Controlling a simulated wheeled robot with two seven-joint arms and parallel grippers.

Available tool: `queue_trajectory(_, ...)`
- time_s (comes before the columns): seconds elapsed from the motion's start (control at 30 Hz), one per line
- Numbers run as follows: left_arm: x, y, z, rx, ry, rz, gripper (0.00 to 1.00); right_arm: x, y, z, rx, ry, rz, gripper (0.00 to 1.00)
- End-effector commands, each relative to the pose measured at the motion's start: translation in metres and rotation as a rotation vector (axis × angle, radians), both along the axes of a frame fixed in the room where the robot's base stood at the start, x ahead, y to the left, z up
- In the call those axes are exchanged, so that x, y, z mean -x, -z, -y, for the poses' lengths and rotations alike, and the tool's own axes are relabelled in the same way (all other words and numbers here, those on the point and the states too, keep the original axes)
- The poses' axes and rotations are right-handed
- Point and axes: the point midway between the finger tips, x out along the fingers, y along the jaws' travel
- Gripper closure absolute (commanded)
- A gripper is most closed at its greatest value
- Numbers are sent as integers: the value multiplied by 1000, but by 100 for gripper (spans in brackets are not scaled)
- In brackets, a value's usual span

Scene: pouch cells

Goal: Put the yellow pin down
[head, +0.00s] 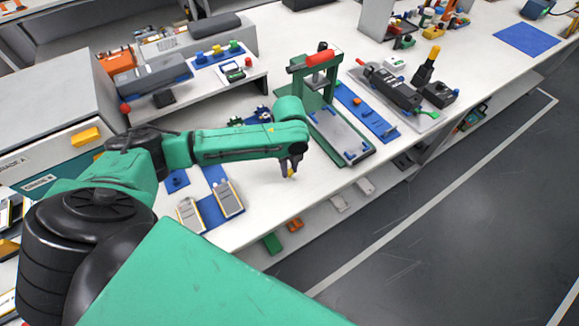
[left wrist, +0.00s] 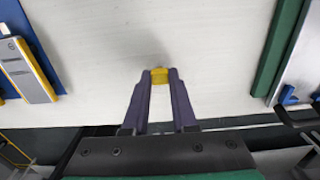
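The yellow pin (left wrist: 159,76) is small and sits between the fingertips of my left gripper (left wrist: 160,82) in the left wrist view. The fingers are close together at their tips and appear shut on it. In the head view the left gripper (head: 290,168) points down over the white bench top, with a bit of the yellow pin (head: 291,174) showing below it. A faint shadow lies beside the fingertips. I cannot tell whether the pin touches the bench. My right gripper is not in view.
A green press (head: 318,75) with a red handle stands just right of the gripper. Pouch cells (head: 229,198) lie on a blue mat to the left. The bench's front edge is close by. White bench surface around the pin is bare.

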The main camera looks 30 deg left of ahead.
Motion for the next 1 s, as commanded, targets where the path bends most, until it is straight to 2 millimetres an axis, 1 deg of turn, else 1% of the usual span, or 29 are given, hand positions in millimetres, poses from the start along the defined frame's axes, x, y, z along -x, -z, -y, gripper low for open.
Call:
queue_trajectory(0.03,0,0,0,0,0,0,56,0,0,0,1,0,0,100)
queue_trajectory(0.07,0,0,0,0,0,0,45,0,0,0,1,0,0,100)
queue_trajectory(0.37,0,-1,0,0,0,0,45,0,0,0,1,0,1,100)
queue_trajectory(0.47,-1,-8,0,2,0,1,45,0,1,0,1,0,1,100)
queue_trajectory(0.57,-1,-27,0,2,0,5,45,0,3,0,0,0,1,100)
queue_trajectory(0.8,-2,-93,0,2,-1,6,45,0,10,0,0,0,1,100)
queue_trajectory(0.9,-1,-112,0,2,-1,3,45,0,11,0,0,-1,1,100)
queue_trajectory(1.0,0,-121,0,1,-2,0,45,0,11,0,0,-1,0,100)
